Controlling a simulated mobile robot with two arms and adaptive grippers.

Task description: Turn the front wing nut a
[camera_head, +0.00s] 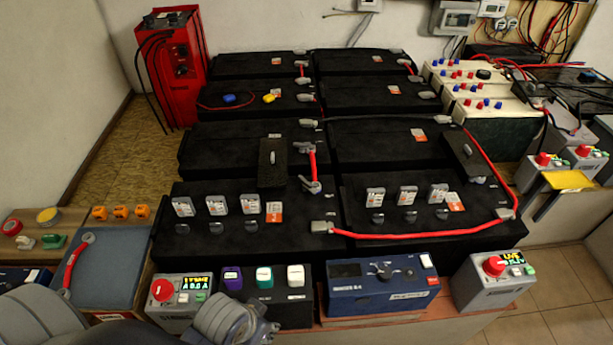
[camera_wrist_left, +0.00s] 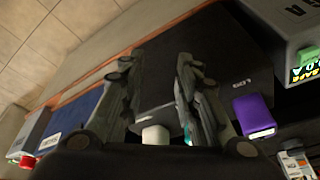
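No wing nut can be made out for certain at this size. A short red link (camera_head: 313,168) has a grey metal terminal at its rear end (camera_head: 311,149) and another at its front end (camera_head: 312,187). Black pads on the batteries bear small silver pieces, one left (camera_head: 272,157) and one right (camera_head: 467,150). My left gripper (camera_head: 262,332) is low in front of the black box, well nearer than the batteries. In the left wrist view its two fingers (camera_wrist_left: 160,95) stand apart with nothing gripped; the white block (camera_wrist_left: 155,134) shows beyond them. My right gripper is not in view.
Black batteries (camera_head: 250,222) fill the bench. A black box holds purple (camera_head: 232,278), teal and white blocks. A grey box with a red button (camera_head: 163,290) and a blue device (camera_head: 383,287) flank it. A long red cable (camera_head: 425,234) crosses the front right battery.

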